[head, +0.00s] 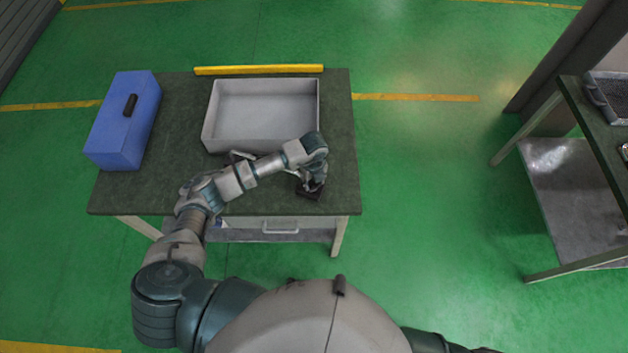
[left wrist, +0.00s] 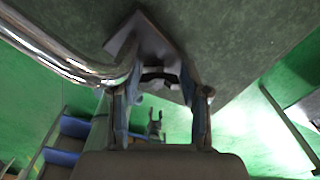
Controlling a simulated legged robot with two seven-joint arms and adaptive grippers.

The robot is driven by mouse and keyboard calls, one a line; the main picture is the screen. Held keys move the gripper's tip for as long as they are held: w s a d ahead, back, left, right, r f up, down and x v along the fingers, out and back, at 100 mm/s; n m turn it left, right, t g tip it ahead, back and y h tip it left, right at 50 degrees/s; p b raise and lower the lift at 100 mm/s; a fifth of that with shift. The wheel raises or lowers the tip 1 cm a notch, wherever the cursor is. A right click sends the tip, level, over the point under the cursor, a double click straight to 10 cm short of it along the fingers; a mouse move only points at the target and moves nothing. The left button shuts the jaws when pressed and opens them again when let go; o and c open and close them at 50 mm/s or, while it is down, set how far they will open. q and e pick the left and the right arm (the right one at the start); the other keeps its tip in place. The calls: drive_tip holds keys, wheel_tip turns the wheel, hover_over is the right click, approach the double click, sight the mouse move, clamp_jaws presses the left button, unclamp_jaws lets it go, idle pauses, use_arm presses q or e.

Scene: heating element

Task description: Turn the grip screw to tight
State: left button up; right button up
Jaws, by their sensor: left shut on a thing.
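A small dark base block (head: 309,194) sits near the front right corner of the table. My left gripper (head: 314,185) is over it, pointing down. In the left wrist view the two fingers of my left gripper (left wrist: 160,95) stand on either side of a small black part, which I take as the grip screw (left wrist: 158,77), and are shut on it. Behind it is a grey angular plate (left wrist: 148,42). A curved chrome tube (left wrist: 75,62), likely the heating element, runs in from the left beside the fingers. The screw's turn position cannot be made out. My right gripper is not in view.
A grey open tray (head: 211,125) stands on the dark green table (head: 175,125) behind my left arm. A blue box (head: 125,120) stands at the table's left, and a yellow bar (head: 258,70) lies along the back edge. Another table (head: 600,150) is at the right, across open floor.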

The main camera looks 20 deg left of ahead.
use_arm(q)
drive_tip(key=o, duration=1.1)
drive_tip(key=shift+o, duration=0.2)
wheel_tip(320, 180, up, 12)
drive_tip(key=shift+w+a, duration=0.1)
